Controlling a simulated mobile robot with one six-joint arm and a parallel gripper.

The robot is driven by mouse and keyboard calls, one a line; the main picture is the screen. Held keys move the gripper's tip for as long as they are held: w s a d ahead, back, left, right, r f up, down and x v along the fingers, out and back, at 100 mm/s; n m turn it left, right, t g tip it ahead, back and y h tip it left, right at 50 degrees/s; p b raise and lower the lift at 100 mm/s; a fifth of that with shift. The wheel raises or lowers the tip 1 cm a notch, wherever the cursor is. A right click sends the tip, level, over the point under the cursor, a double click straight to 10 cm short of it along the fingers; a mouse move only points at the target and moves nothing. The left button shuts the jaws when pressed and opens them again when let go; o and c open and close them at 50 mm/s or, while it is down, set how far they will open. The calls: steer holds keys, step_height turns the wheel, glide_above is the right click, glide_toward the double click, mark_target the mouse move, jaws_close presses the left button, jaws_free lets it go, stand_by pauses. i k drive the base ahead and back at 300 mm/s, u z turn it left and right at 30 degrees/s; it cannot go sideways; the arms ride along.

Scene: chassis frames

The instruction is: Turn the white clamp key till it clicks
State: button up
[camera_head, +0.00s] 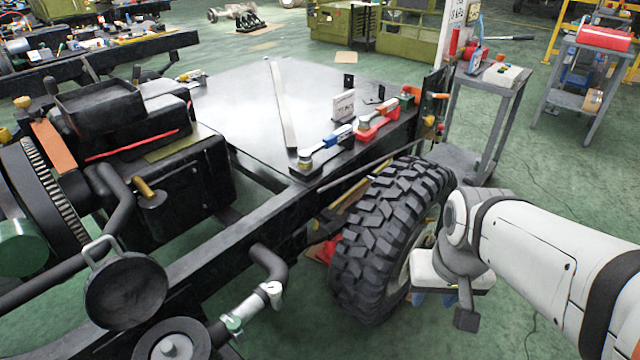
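A light grey pipe (246,308) runs from a dark elbow hose (272,262) below the chassis rail, at the lower middle. A small white piece (272,289), which looks like the clamp key, sits on the pipe's upper right end at the hose. A greenish clamp band (232,323) sits at its lower left end. My gripper (448,303) hangs at the right, in front of the big tyre's hub and well apart from the pipe. Its fingers are mostly hidden by the wrist, so its opening does not show.
The chassis rail (215,262) runs above the pipe. A round black cap with a handle (125,290) is left of it. Blue-handled (335,137) and red-handled (380,120) tools lie on the deck. Green floor is open at lower right.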

mark_target(274, 289)
steer(key=z, duration=0.7)
steer(key=k, duration=1.35)
steer(key=u, duration=0.7)
steer(key=i, duration=1)
steer(key=u, duration=0.05)
